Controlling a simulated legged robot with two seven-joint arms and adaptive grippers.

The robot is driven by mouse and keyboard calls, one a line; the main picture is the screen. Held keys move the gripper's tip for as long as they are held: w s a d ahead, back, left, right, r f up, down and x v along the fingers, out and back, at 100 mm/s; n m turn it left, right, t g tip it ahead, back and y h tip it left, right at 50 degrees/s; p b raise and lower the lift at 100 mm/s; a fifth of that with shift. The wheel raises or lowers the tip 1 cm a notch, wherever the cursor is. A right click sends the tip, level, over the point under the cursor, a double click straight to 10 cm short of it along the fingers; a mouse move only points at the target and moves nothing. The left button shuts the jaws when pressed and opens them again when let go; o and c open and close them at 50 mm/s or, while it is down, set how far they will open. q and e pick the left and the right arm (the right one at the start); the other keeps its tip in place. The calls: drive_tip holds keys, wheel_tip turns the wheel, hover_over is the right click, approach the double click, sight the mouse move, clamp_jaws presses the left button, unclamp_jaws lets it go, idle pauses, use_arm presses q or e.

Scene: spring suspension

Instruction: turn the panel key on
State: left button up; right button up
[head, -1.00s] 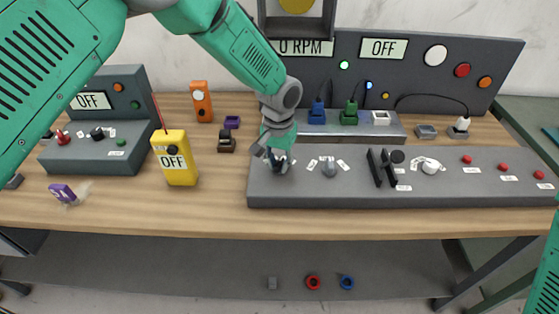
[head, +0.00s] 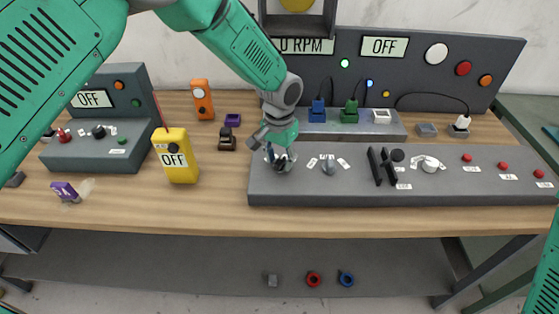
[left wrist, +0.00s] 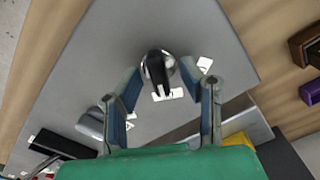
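The panel key (left wrist: 158,72) shows in the left wrist view as a round silver switch with a black handle, on the left end of the grey control panel (head: 400,187). My left gripper (head: 279,160) is low over that end and hides most of the key in the head view. In the left wrist view my left gripper (left wrist: 160,78) is open, one finger on each side of the key. Gaps seem to show between the fingers and the handle; contact is not clear. My right gripper is out of view.
A grey knob (head: 329,167), two black levers (head: 382,167), a white dial (head: 429,166) and red buttons lie to the right on the panel. A yellow meter reading OFF (head: 176,156) stands to the left. The upright panel's display (head: 384,47) reads OFF.

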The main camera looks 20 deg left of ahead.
sight(280, 160)
use_arm(q)
drive_tip(key=shift+s+f, duration=0.1)
drive_tip(key=shift+s, duration=0.05)
drive_tip(key=shift+r, duration=0.2)
wheel_tip(280, 160, up, 12)
drive_tip(key=shift+f, duration=0.25)
idle(0.4)
